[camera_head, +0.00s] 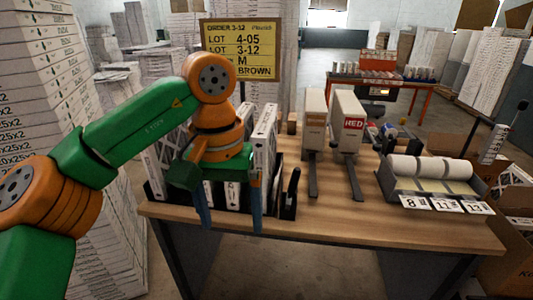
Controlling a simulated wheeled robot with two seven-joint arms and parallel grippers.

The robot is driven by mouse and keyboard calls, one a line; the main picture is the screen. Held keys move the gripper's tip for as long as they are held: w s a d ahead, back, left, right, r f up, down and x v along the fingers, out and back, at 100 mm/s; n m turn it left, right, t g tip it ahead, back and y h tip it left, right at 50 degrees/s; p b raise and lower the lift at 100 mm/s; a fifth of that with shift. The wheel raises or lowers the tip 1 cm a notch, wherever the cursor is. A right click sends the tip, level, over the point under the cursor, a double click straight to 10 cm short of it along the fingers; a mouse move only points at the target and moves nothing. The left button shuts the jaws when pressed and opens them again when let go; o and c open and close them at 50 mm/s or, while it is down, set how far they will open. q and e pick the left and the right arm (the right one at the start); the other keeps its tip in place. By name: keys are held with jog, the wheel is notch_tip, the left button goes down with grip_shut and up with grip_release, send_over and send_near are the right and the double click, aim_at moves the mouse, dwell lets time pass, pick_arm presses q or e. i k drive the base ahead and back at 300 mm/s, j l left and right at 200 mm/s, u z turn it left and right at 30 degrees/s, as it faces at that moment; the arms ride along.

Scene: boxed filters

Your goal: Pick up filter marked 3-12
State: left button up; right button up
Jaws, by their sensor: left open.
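My left gripper (231,207), with blue fingers pointing down, is open over the front of a black rack (286,212) at the table's left. White-framed filters stand upright in the rack, one at the left (158,170) and one at the right (265,125). My gripper and arm hide much of the middle filters. I cannot read a 3-12 mark on any filter. I cannot tell whether the fingers touch one. A yellow sign (241,48) behind the rack reads ORDER 3-12, LOT 4-05, LOT 3-12, M, BROWN. My right gripper is not in view.
Two boxes, one labelled RED (348,118), stand at the wooden table's (335,225) middle on dark supports. A grey holder (430,195) with white rolls and number cards is at the right. Stacked boxes (60,120) rise at the left. The table's front middle is clear.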

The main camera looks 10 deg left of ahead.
aim_at(264, 138)
jog(key=i+l, duration=0.1)
jog(key=i, duration=1.4)
